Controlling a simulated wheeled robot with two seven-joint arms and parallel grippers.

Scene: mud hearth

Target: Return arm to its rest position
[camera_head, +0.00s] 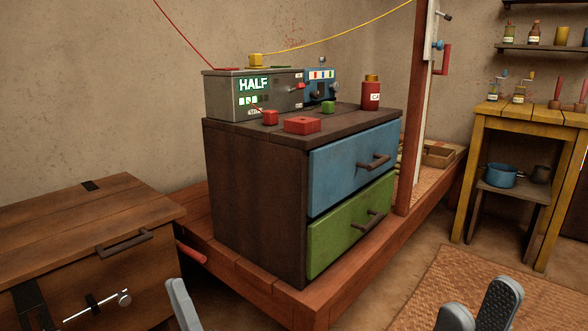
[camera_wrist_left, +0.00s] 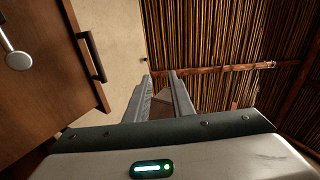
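My left gripper (camera_head: 183,305) shows at the bottom edge of the head view, in front of the wooden chest and left of the drawer cabinet. In the left wrist view its two grey fingers (camera_wrist_left: 160,78) point away from the camera, apart, with nothing held between them. My right gripper (camera_head: 478,305) shows at the bottom right of the head view, over the floor near the woven mat. Its two grey fingers are apart, and I see nothing between them. Both grippers are clear of the furniture in the head view. The rest of both arms is out of view.
A wooden chest (camera_head: 75,215) with a handle and metal latch stands left. A cabinet (camera_head: 255,205) with blue and green drawers stands on a low red-brown platform (camera_head: 285,300). A yellow table (camera_head: 530,115) is far right. A woven mat (camera_head: 480,290) covers open floor.

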